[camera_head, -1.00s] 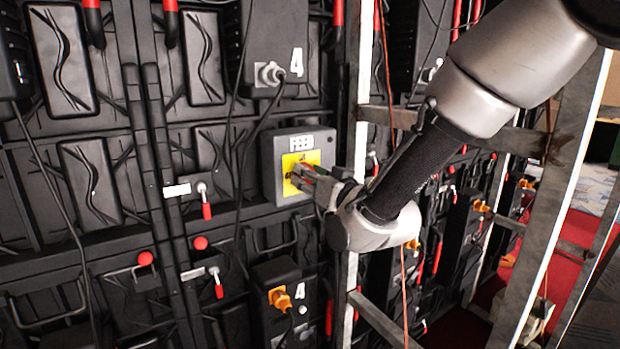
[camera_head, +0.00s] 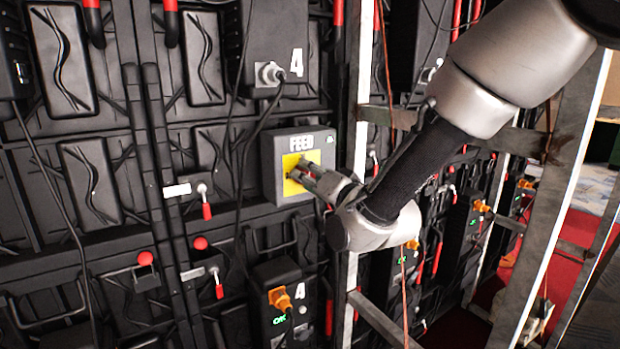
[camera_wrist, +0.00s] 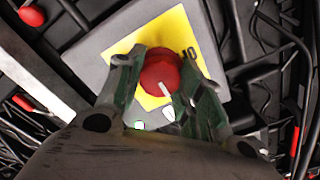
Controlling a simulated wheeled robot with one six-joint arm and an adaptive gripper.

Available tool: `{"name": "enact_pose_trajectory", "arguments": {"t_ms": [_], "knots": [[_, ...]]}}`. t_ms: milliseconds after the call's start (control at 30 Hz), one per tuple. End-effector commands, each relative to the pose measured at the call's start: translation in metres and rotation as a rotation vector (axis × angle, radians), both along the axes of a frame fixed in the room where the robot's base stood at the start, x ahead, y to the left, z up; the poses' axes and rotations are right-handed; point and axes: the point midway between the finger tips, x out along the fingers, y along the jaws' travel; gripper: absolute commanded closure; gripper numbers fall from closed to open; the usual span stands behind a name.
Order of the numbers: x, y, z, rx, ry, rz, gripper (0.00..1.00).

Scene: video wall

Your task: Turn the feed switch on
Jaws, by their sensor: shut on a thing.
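The feed switch box (camera_head: 268,168) is a grey box with a yellow plate (camera_head: 312,157) and the label FEED above it. In the wrist view, the switch is a round red knob (camera_wrist: 158,70) with a white pointer line, on the yellow plate (camera_wrist: 191,29). Dark lettering on the plate is partly hidden. My gripper (camera_head: 297,174) is at the plate, and in the wrist view its two green-grey fingers are shut on the knob from both sides. In the head view, the fingers hide the knob.
A box marked 4 (camera_head: 262,30) with a plugged grey connector is above. Below is another box marked 4 (camera_head: 272,272) with an orange plug and a green OK light. Black cables hang left of the switch. A metal post (camera_head: 358,90) stands close right of it.

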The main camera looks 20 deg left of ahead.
Motion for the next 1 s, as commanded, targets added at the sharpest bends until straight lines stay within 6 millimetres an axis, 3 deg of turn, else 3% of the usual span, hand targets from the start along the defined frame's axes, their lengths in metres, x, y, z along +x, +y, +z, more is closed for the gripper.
{"name": "enact_pose_trajectory", "arguments": {"t_ms": [367,400,500,833,1000], "knots": [[0.0,-0.001,-0.001,0.0,0.005,-0.001,0.87],[0.0,-0.001,-0.001,0.0,0.005,-0.001,0.56],[0.0,-0.001,-0.001,0.001,0.004,-0.001,0.41],[-0.001,-0.002,0.0,0.001,0.003,-0.001,0.41],[-0.016,-0.018,0.0,0.001,0.003,0.0,0.41]]}}
